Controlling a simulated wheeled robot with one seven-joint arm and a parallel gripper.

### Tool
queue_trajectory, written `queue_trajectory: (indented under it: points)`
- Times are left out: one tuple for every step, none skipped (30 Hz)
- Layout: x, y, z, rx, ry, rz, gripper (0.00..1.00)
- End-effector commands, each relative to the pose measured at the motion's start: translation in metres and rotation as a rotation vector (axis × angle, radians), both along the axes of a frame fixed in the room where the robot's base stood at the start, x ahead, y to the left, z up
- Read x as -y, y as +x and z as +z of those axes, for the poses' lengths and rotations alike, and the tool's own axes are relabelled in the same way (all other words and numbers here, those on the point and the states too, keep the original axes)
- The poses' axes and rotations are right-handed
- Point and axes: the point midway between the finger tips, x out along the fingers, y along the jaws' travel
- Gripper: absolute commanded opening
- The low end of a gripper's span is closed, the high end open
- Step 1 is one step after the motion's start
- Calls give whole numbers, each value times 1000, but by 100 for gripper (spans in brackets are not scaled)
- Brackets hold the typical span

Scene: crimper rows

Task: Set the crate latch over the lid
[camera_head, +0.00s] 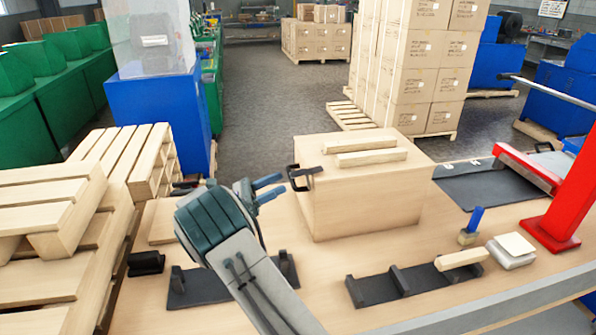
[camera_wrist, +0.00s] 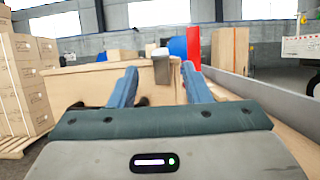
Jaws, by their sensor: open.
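The wooden crate (camera_head: 365,205) stands on the workbench, with two pale battens on its lid (camera_head: 395,167). A dark latch (camera_head: 301,176) sits at the crate's upper left corner, its loop sticking out to the left. My gripper (camera_head: 283,184) is open, with blue fingers pointing right at the latch, close to its loop. I cannot tell whether they touch. In the wrist view the fingers (camera_wrist: 160,84) are spread with the crate (camera_wrist: 90,85) beyond them. A small grey-dark part, probably the latch (camera_wrist: 161,64), shows between them at the crate's top edge.
On the bench (camera_head: 330,270) are a black rack (camera_head: 415,282) with a wooden block, a blue-handled brush (camera_head: 471,225), a pale stack (camera_head: 511,252) and a red stand (camera_head: 565,205). Another black rack (camera_head: 188,285) lies partly behind my arm. Pallets (camera_head: 45,215) stand at left.

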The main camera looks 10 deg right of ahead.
Motion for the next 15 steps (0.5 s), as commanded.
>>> queue_trajectory:
  points:
    - [11,0,7,-1,1,-1,44]
    - [17,0,9,-1,1,-1,44]
    - [24,0,12,1,1,-2,44]
    - [29,0,14,1,1,-2,44]
    - [34,0,16,0,1,-2,44]
    - [41,0,18,0,1,-1,44]
    - [44,0,20,0,1,0,44]
    - [48,0,21,0,1,0,44]
    - [52,0,23,1,1,0,44]
    - [55,0,24,1,1,-1,44]
    - [58,0,25,1,1,-1,44]
    - [60,0,26,1,1,0,44]
    - [62,0,26,1,1,1,44]
    - [63,0,26,1,1,1,44]
    - [64,0,26,0,1,2,44]
